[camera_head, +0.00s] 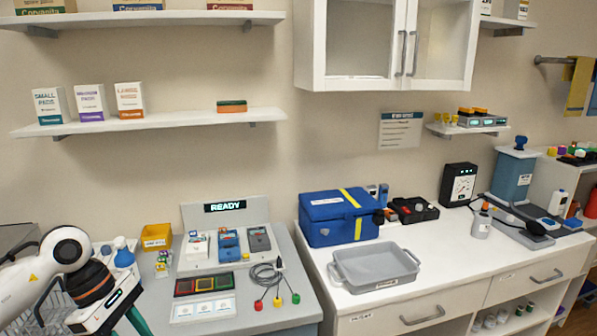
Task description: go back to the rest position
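My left arm comes in at the lower left, white with a dark wrist joint. My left gripper (108,309) is at the bottom edge, in front of the left counter (158,322). Its fingers point down and are mostly cut off by the picture edge, so I cannot tell if they are open or hold anything. My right arm and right gripper are not in view.
The white counter holds a blue case (325,222) and an empty grey tray (350,281).

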